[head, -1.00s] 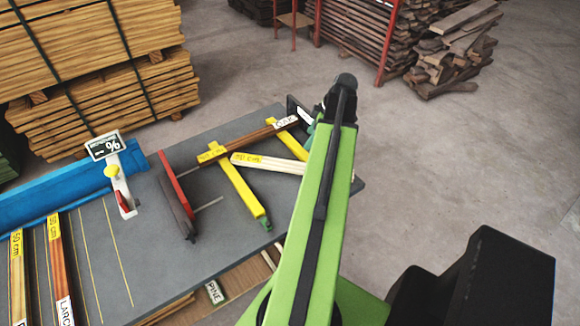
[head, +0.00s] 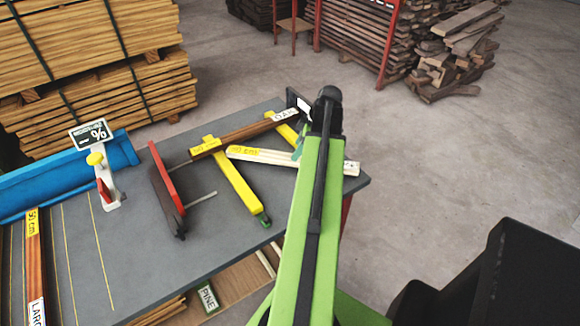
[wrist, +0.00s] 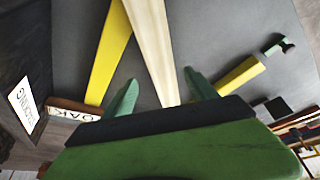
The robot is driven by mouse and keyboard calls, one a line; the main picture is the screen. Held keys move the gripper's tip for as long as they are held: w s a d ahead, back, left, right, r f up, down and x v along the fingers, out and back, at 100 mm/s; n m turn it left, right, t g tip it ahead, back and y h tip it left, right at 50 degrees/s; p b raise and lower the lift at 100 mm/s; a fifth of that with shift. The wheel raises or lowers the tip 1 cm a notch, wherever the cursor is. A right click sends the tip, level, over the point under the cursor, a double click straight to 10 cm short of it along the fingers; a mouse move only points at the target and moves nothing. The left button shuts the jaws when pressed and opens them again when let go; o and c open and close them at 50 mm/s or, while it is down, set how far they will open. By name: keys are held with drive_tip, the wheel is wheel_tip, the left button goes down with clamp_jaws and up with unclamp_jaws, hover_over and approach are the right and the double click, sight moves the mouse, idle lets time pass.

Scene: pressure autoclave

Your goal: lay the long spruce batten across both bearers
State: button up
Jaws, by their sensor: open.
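A long pale batten with a yellow length label, apparently the spruce one (head: 275,157), lies at a slant on the grey table. My arm covers part of it, and its right end shows beyond. Two yellow bars, apparently the bearers, are the left one (head: 235,185) and the right one (head: 286,128), partly hidden by my arm. The batten's left end is close to the left bar; I cannot tell whether it touches it. In the wrist view, my gripper (wrist: 159,77) is open, with the pale batten (wrist: 152,45) between its green fingers and a yellow bar on either side.
An oak-labelled brown batten (head: 243,136) runs near the bars' far ends. A red and dark stand (head: 167,190) with a metal rod, a sign on a post (head: 91,133) and a blue rail (head: 65,177) occupy the table's left. Open floor lies to the right.

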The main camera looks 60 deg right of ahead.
drive_tip(key=b+x, duration=0.5)
drive_tip(key=shift+a+f, duration=0.15)
drive_tip(key=shift+r, duration=0.2)
clamp_jaws()
